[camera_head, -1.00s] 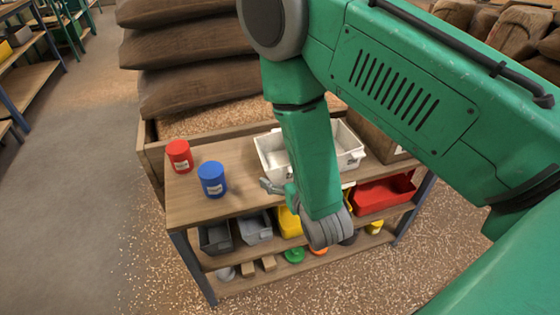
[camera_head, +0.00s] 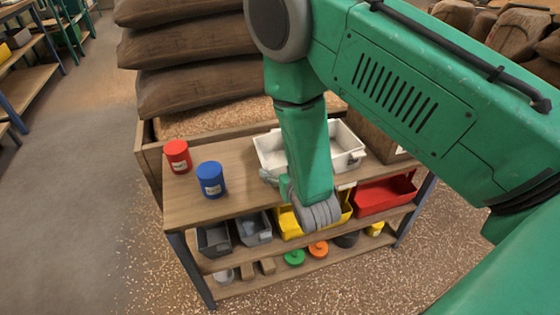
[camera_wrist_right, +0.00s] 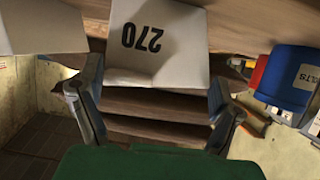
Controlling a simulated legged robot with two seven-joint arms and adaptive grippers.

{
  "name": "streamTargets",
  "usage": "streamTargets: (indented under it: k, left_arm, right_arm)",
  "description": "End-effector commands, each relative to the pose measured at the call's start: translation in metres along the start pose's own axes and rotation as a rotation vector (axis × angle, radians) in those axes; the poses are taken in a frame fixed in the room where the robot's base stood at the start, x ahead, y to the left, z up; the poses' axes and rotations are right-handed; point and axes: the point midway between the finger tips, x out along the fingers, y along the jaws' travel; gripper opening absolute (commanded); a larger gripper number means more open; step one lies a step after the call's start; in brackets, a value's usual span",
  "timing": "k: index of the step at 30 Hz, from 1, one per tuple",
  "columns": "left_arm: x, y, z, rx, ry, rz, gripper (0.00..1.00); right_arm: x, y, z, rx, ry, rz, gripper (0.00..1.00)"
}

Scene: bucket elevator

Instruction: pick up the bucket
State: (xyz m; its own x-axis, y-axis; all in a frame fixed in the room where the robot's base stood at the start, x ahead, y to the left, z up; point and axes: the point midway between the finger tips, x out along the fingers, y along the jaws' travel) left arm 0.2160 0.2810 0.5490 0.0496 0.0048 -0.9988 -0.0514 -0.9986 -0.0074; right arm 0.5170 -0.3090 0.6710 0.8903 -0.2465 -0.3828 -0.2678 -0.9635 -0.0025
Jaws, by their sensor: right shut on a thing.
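A white open bucket (camera_head: 268,150) stands on the wooden tabletop, partly hidden behind my right arm in the head view. In the right wrist view a white face marked 270 (camera_wrist_right: 155,45) shows upside down between the fingers. My right gripper (camera_head: 272,178) is at the near left side of the white bucket. In the wrist view the right gripper (camera_wrist_right: 153,95) has one finger on each side of the marked face and is shut on it. Finger contact is hidden in the head view. My left gripper is out of view.
A blue can (camera_head: 211,180) and a red can (camera_head: 178,157) stand left of the bucket; the blue can (camera_wrist_right: 290,75) is close in the wrist view. Yellow (camera_head: 290,222), red (camera_head: 385,193) and grey (camera_head: 215,238) bins sit on the shelf below. Sacks (camera_head: 190,90) are stacked behind.

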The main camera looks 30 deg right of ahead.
Motion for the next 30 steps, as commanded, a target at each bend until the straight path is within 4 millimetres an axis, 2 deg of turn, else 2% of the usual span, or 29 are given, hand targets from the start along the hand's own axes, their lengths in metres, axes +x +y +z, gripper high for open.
streamTargets:
  k: [5, 18, 22, 30]
  left_arm:
    - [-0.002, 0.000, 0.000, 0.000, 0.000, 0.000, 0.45]
    - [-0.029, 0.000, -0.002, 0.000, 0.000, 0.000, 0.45]
    - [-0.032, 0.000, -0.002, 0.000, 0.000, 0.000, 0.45]
    - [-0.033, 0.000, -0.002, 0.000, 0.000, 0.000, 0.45]
  right_arm:
    - [-0.002, 0.000, -0.006, 0.000, 0.002, -0.001, 0.63]
    - [-0.033, -0.001, -0.081, 0.001, 0.002, -0.001, 0.63]
    - [-0.042, -0.001, -0.089, 0.000, 0.000, -0.001, 0.63]
    - [-0.063, 0.000, -0.082, -0.001, -0.001, -0.001, 0.63]
